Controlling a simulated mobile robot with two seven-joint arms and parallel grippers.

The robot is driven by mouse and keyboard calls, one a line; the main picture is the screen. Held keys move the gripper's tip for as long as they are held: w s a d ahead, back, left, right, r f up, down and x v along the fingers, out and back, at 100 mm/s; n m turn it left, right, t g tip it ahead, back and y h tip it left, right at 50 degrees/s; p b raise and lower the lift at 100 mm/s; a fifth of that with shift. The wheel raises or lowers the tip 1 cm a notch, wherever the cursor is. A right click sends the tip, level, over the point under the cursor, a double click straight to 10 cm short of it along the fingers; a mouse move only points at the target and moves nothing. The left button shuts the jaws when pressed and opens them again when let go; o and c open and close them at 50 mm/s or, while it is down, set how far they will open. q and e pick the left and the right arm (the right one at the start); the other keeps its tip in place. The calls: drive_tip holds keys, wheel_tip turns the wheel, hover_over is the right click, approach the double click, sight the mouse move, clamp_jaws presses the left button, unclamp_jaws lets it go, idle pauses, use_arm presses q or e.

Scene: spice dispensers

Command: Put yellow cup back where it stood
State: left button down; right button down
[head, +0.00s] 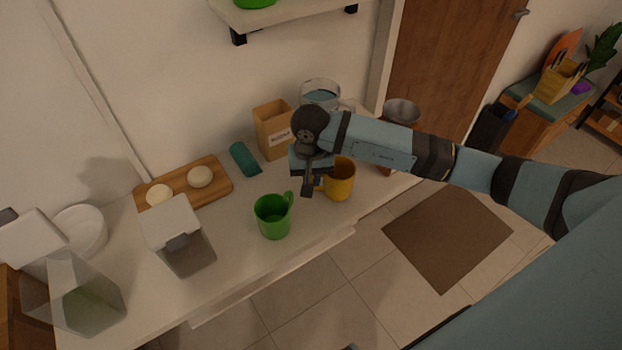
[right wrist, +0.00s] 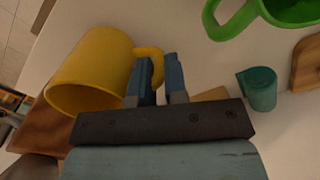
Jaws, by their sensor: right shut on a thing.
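The yellow cup (head: 341,180) is upright at the front part of the white counter (head: 240,270), right of the green cup (head: 273,217). I cannot tell whether its base touches the counter. My right gripper (head: 308,188) is at its left side, shut on its handle. In the right wrist view the yellow cup (right wrist: 92,70) lies left of the gripper (right wrist: 160,78), its handle at the fingers. The green cup (right wrist: 245,22) stands apart from the gripper there. My left gripper is in neither view.
A brown paper bag (head: 272,130), a teal cylinder (head: 244,158) and a glass container (head: 321,94) stand behind. A wooden board (head: 185,187) with two pale round items, a white-topped dispenser (head: 185,245) and a clear dispenser (head: 85,300) are left. Counter around the green cup is clear.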

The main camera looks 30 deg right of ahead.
drive_tip(key=shift+f, duration=0.7)
drive_tip(key=shift+f, duration=0.15)
drive_tip(key=c, duration=1.1)
unclamp_jaws()
drive_tip(key=shift+c, duration=0.2)
